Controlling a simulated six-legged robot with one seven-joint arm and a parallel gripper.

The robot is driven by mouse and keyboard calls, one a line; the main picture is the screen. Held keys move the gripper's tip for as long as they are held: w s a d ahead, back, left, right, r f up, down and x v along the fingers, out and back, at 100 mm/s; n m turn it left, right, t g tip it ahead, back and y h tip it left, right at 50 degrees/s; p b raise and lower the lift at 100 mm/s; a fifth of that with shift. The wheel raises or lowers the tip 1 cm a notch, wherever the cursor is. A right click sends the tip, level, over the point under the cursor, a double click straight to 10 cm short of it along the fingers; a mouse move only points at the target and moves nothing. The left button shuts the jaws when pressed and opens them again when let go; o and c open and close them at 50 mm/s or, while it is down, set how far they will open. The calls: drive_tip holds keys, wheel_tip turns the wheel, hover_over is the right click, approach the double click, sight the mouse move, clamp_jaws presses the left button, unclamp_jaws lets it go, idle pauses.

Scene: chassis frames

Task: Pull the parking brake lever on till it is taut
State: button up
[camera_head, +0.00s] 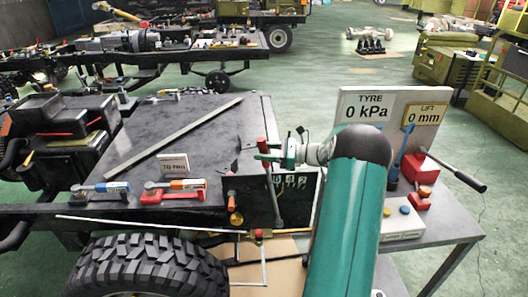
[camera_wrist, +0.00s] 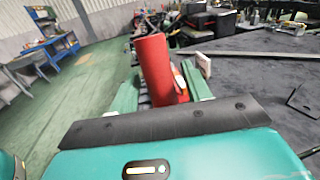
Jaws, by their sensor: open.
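The parking brake lever has a red grip (camera_head: 262,146) on a grey shaft that slants down at the right edge of the dark bench-like chassis top. My gripper (camera_head: 266,158) has green fingers and reaches in from the right at the grip's height. In the wrist view the red grip (camera_wrist: 155,70) stands tilted between the two green fingers of my open gripper (camera_wrist: 162,92). I cannot tell whether either finger touches it. The lower shaft is hidden from the wrist view.
A dark flat top (camera_head: 190,130) holds a long metal bar (camera_head: 175,133) and torque wrenches (camera_head: 175,190). A big tyre (camera_head: 145,270) is below. On the right, a grey table (camera_head: 455,225) carries a sign board (camera_head: 375,103) and a red, black-handled lever unit (camera_head: 422,170). Green floor lies beyond.

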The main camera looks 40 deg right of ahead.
clamp_jaws()
drive_tip(key=w+a, duration=0.1)
drive_tip(key=w+a+f+h, duration=0.1)
drive_tip(key=a, duration=0.1)
drive_tip(key=shift+w+a+g, duration=0.1)
drive_tip(key=shift+g, duration=0.3)
unclamp_jaws()
drive_tip(key=v, duration=1.3)
drive_tip(key=shift+s+d, duration=0.25)
drive_tip(key=shift+s, duration=0.05)
drive_tip(key=shift+r, duration=0.1)
